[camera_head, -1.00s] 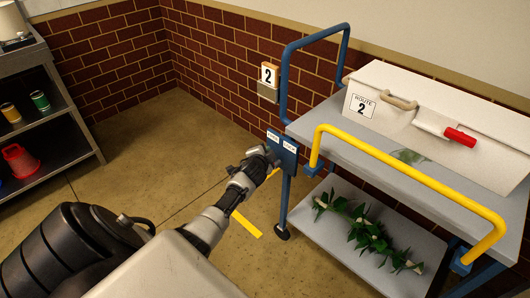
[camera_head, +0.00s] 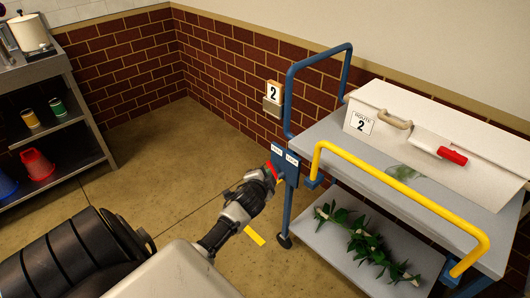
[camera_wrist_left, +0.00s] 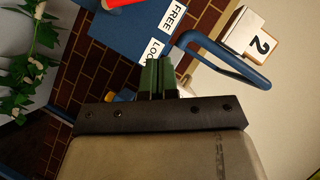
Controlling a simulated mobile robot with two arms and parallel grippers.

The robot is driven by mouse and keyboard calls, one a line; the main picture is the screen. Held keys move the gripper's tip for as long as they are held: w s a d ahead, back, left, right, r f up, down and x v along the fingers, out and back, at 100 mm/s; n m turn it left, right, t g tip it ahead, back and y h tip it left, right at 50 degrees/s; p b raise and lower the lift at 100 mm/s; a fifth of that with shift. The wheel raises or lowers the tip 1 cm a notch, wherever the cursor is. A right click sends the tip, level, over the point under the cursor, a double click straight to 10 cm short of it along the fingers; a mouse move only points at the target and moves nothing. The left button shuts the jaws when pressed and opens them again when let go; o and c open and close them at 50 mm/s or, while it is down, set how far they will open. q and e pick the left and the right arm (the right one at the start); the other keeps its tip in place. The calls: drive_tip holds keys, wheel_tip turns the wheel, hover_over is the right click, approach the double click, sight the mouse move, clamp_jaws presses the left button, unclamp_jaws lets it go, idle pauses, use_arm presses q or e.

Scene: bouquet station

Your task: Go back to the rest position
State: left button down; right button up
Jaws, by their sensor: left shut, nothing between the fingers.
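My left gripper (camera_head: 277,172) is in front of the blue plate (camera_head: 286,164) on the cart's near post, beside a red part (camera_head: 270,168). In the left wrist view my left gripper (camera_wrist_left: 158,75) shows its dark green fingers together and empty. The blue plate (camera_wrist_left: 125,35) lies just beyond them, with labels FREE and one partly hidden label starting LOC. A red piece (camera_wrist_left: 118,3) shows at the top edge there. Whether the fingers touch the plate I cannot tell. My right gripper is not in view.
The cart (camera_head: 330,135) has a yellow rail (camera_head: 400,185), a white ROUTE 2 box (camera_head: 440,125) on top and a green garland (camera_head: 365,245) on its lower shelf (camera_head: 330,250). A grey shelf unit (camera_head: 85,125) stands at left.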

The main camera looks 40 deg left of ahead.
use_arm(q)
drive_tip(key=shift+s+d+r, duration=0.1)
drive_tip(key=shift+s, duration=0.25)
idle(0.3)
drive_tip(key=s+d+f+n+g+h+p, duration=0.1)
drive_tip(key=s+d+f+g+h+p, duration=0.15)
drive_tip(key=s+d+f, duration=0.5)
drive_tip(key=s+d+f+n+g+h+p, duration=0.15)
drive_tip(key=s+f+g, duration=0.25)
drive_tip(key=s+f, duration=0.8)
drive_tip(key=s+d+f+g+p, duration=0.1)
drive_tip(key=s+d+f, duration=0.2)
drive_tip(key=s, duration=0.5)
drive_tip(key=s+d+f+n+g+h+p, duration=0.1)
drive_tip(key=s+d+f, duration=0.3)
drive_tip(key=s, duration=0.5)
drive_tip(key=s+d+f+n+g+p, duration=0.1)
drive_tip(key=s+d+f+g, duration=0.2)
drive_tip(key=s+f, duration=0.2)
drive_tip(key=s, duration=0.3)
drive_tip(key=shift+s+d+f+h, duration=0.2)
drive_tip(key=shift+s+f+h, duration=0.15)
drive_tip(key=shift+h, duration=0.05)
